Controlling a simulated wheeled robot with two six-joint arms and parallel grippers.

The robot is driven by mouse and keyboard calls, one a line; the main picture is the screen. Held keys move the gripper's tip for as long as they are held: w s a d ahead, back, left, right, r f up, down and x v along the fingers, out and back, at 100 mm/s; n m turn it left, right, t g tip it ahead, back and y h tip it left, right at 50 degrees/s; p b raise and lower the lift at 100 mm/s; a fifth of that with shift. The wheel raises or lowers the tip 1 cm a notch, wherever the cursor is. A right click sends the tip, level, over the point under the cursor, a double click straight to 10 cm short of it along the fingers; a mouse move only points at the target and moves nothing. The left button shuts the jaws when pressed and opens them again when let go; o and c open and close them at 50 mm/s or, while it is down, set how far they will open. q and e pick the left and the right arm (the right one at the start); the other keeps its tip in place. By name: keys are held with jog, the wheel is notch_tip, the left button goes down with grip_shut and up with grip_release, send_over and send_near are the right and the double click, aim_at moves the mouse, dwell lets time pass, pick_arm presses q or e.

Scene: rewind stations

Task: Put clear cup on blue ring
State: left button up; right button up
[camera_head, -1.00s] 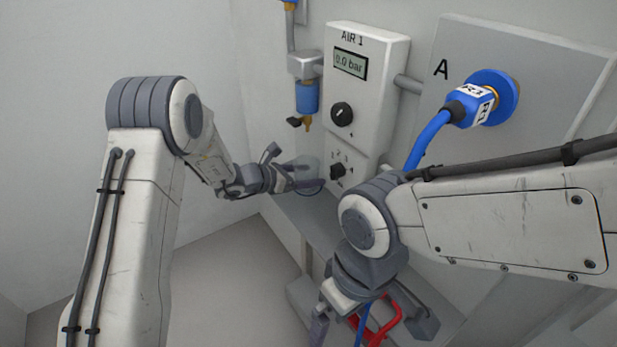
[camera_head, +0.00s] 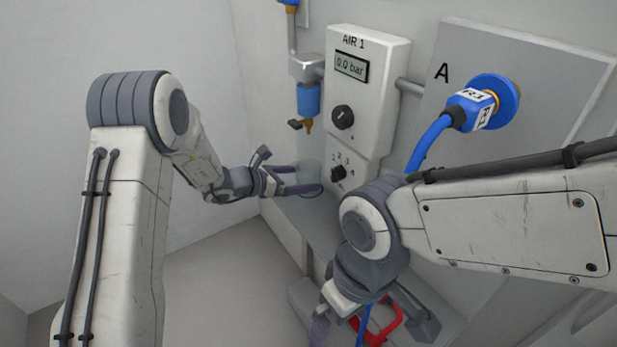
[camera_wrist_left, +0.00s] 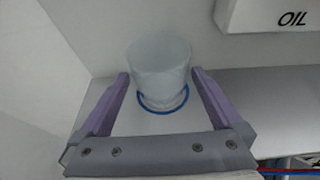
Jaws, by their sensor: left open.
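The clear cup (camera_wrist_left: 159,75) stands upright on the grey ledge in the left wrist view, with the blue ring (camera_wrist_left: 163,110) showing around the front of its base. The ring's far side is hidden by the cup. The cup is faint in the head view (camera_head: 309,171), below the AIR 1 box. My left gripper (camera_head: 304,178) is open, its purple fingers on either side of the cup's near side in the left wrist view (camera_wrist_left: 160,77), with gaps showing. My right gripper (camera_head: 350,312) hangs at the bottom of the head view; its fingertips are partly cut off and its opening is unclear.
The AIR 1 box (camera_head: 362,90) with dials and a blue filter (camera_head: 308,98) are on the wall above the ledge. A blue hose plug (camera_head: 472,108) sits on panel A. Red tubing (camera_head: 388,325) shows by my right gripper. An OIL box (camera_wrist_left: 265,15) overhangs at the right.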

aim_at(318, 169)
pick_arm(q)
jog(key=v, duration=0.9)
jog(key=shift+p, duration=0.3)
jog(key=shift+d, duration=0.1)
jog(key=b+x, duration=0.1)
jog(key=x, duration=1.1)
jog(key=shift+w+d+f, duration=0.1)
jog(key=shift+d+f, duration=0.05)
jog(key=shift+f, duration=0.15)
jog(key=r, duration=0.2)
jog(key=shift+a+r, duration=0.3)
jog(key=shift+a, duration=0.1)
jog(key=shift+r+p, duration=0.35)
jog(key=shift+r, duration=0.2)
jog(key=shift+f, duration=0.1)
